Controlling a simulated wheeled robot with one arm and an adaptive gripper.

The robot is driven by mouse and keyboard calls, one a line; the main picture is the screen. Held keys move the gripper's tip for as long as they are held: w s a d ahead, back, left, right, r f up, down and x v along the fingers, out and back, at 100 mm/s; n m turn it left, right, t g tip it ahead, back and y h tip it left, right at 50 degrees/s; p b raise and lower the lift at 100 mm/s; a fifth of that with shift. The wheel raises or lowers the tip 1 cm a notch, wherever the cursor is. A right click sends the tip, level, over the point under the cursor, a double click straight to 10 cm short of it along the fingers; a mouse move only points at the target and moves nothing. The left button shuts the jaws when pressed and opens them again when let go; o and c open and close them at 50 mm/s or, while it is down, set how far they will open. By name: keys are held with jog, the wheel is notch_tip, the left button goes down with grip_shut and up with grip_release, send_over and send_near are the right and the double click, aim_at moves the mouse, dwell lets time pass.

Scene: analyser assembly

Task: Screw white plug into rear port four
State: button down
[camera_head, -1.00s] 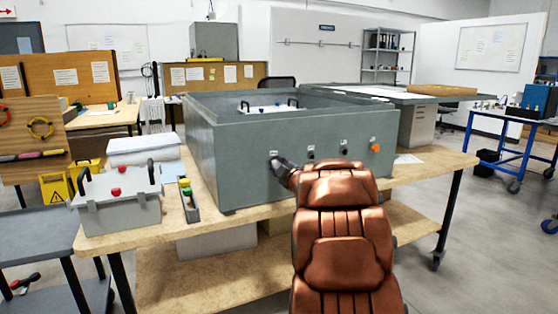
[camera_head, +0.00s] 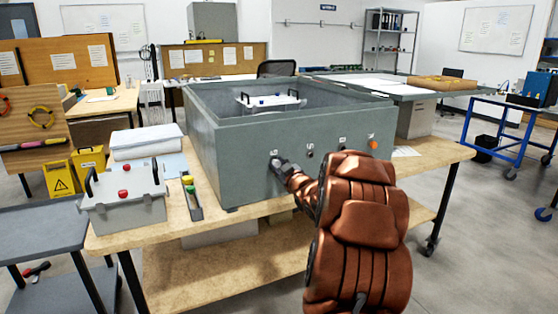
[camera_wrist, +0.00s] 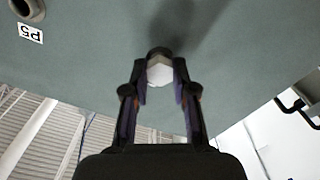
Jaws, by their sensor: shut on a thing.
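My gripper (camera_head: 278,163) is at the leftmost port on the near wall of the large grey analyser housing (camera_head: 240,165). In the wrist view my gripper (camera_wrist: 160,78) is shut on the white plug (camera_wrist: 160,73), a pale hexagonal head between the fingertips. The plug sits against a dark round port ring (camera_wrist: 159,53) on the grey wall. How deep it is seated cannot be told.
More ports (camera_head: 310,153) and an orange fitting (camera_head: 373,145) lie along the wall to the right. A grey box with red knobs (camera_head: 125,207) and a narrow tray of coloured parts (camera_head: 195,207) stand left on the wooden bench (camera_head: 240,218). A white-topped unit (camera_head: 268,103) sits inside the housing.

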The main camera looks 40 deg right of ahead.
jog(key=shift+r+m+p, duration=0.2)
jog(key=shift+m+p, duration=2.9)
jog(key=shift+p, duration=1.2)
jog(key=m+p, duration=0.3)
jog(key=p, duration=0.1)
jog(key=shift+m, duration=0.4)
jog(key=shift+f+m+p, duration=0.2)
jog(key=shift+m+p, duration=0.3)
jog(key=shift+m, duration=0.5)
jog(key=c, duration=1.1)
grip_release()
jog(key=shift+o, duration=0.2)
jog(key=shift+f, duration=0.1)
